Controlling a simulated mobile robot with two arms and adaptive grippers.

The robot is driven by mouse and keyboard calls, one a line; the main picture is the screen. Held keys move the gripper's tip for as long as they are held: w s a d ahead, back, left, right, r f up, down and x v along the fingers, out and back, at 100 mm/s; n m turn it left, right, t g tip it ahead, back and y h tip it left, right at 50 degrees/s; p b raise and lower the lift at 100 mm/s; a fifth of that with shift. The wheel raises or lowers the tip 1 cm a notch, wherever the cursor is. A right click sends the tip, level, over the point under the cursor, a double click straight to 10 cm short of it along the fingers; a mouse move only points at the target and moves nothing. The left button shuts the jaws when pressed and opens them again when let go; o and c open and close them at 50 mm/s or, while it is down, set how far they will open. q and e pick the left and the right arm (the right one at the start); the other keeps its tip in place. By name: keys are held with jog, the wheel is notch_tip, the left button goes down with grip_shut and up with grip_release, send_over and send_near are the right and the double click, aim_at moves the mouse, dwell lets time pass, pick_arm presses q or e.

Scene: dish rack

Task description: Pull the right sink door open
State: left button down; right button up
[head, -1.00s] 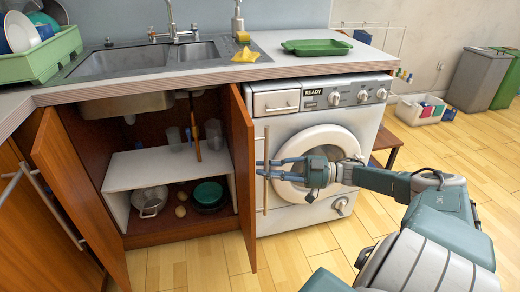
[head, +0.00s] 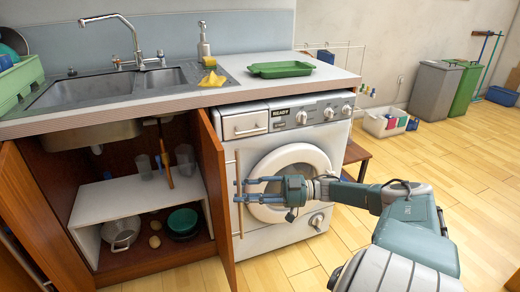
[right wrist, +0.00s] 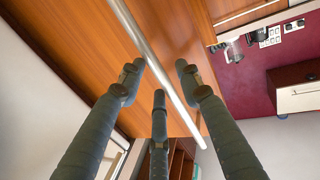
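The right sink door (head: 215,190) is brown wood and stands swung open from the cabinet, in front of the washing machine's left side. Its vertical metal bar handle (head: 239,205) faces the washing machine. My right gripper (head: 240,190) is at this handle, with its fingers spread apart above and below each other. In the right wrist view the handle (right wrist: 158,70) runs diagonally between the spread fingers, close to the door's wooden face (right wrist: 80,45). Contact with the bar cannot be made out. My left gripper is not in view.
The left sink door (head: 40,215) is also open. The cabinet shelf (head: 120,195) holds cups, with a pot and bowls below. The washing machine (head: 290,165) stands right of the door. A green tray (head: 280,69) lies on the counter. Floor in front is clear.

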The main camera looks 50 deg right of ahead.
jog(key=v, duration=1)
jog(key=shift+s+d, duration=0.2)
jog(key=shift+s, duration=0.1)
